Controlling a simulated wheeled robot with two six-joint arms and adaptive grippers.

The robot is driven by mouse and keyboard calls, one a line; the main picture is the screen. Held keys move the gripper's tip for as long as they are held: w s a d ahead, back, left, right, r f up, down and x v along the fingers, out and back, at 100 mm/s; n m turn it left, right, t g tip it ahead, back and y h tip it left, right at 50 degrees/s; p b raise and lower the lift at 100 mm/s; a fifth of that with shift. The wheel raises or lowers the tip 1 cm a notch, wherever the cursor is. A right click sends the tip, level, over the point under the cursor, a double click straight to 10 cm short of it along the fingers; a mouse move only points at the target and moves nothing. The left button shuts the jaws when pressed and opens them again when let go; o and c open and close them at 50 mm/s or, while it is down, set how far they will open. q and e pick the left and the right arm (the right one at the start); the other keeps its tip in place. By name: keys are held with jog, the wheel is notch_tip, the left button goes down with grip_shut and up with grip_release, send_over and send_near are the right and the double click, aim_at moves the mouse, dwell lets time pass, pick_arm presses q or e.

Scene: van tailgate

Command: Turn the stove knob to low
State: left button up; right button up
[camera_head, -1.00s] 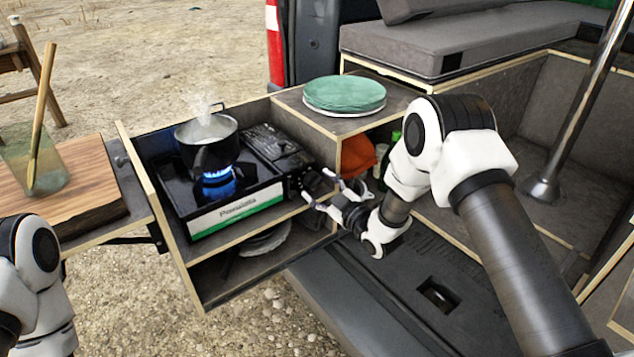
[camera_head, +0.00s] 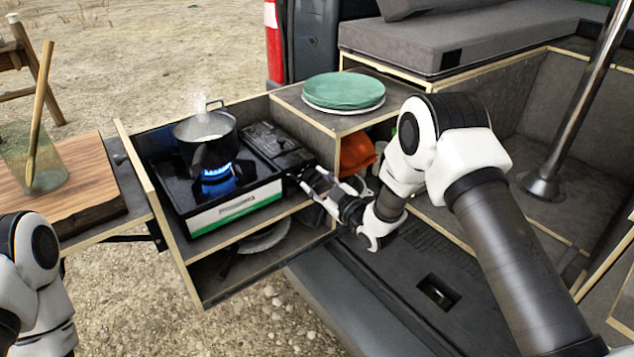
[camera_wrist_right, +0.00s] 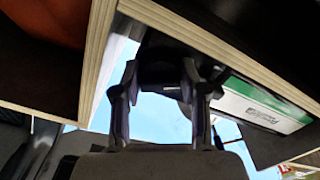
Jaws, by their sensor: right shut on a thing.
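The black camping stove (camera_head: 262,195) with a white and green front panel stands on the pull-out drawer. A blue flame (camera_head: 218,180) burns under a dark pot (camera_head: 206,145) that steams. My right gripper (camera_head: 306,178) is at the right end of the stove's front. In the right wrist view, its two fingers (camera_wrist_right: 160,85) are shut on the dark round stove knob (camera_wrist_right: 160,68). In the head view the knob is hidden behind the fingers, and its setting cannot be read. Part of my left arm shows at the lower left; its gripper is out of view.
Green plates (camera_head: 344,91) lie on the cabinet top, close behind my right arm. An orange item (camera_head: 356,153) sits in the cubby below. A wooden board (camera_head: 75,195) with a glass (camera_head: 35,165) stands at the left. The drawer's front wall (camera_head: 160,212) borders the stove.

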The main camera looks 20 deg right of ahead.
jog(key=m, duration=0.3)
jog(key=shift+a+m+b, duration=0.1)
jog(key=shift+m+b, duration=0.2)
jog(key=shift+b, duration=0.05)
jog(key=m, duration=0.9)
jog(key=shift+s+a, duration=0.1)
jog(key=shift+m, duration=1.7)
jog(key=o, duration=1.1)
